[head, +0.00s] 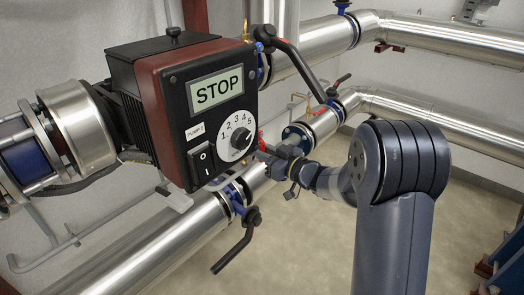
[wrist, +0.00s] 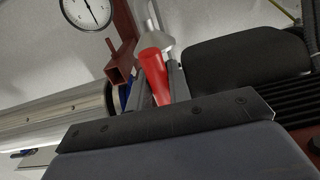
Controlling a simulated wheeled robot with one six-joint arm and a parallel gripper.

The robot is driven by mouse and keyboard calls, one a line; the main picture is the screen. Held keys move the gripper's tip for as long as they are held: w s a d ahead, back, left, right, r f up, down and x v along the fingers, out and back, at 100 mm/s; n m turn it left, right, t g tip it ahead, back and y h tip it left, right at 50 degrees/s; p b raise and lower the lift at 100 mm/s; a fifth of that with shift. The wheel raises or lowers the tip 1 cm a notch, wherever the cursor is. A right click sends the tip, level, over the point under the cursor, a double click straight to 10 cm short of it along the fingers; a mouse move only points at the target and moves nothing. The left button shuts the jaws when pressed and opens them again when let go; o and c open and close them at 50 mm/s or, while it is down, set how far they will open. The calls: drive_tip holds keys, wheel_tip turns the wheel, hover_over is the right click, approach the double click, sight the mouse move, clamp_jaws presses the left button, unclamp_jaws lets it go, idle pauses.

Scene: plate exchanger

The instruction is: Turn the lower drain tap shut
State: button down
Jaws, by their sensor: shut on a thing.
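A small tap with a red handle (head: 262,141) shows in the head view just right of the pump control box, partly hidden by the box and my gripper. My gripper (head: 270,153) reaches it from the right. In the wrist view the red handle (wrist: 154,72) is between the two grey fingers of my gripper (wrist: 158,88), which is shut on it. A pale metal piece lies beyond the handle. I cannot tell the tap's exact turn.
A pump box (head: 205,110) with a STOP display and a dial stands close left of my gripper. Insulated pipes (head: 455,115) run behind. A black lever (head: 235,248) hangs below the lower pipe. A gauge (wrist: 86,12) is at upper left. Open floor lies in front.

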drive_tip(key=shift+s+r, duration=0.1)
drive_tip(key=s+a+r+m+p, duration=0.3)
drive_tip(key=s+r+m+p, duration=0.1)
drive_tip(key=m+p, duration=1.3)
drive_tip(key=shift+r+m+p, duration=0.4)
drive_tip(key=shift+r+p, duration=0.1)
drive_tip(key=shift+p, duration=0.4)
drive_tip(key=c, duration=1.3)
unclamp_jaws()
drive_tip(key=v, duration=1)
drive_tip(key=shift+s+d, duration=0.25)
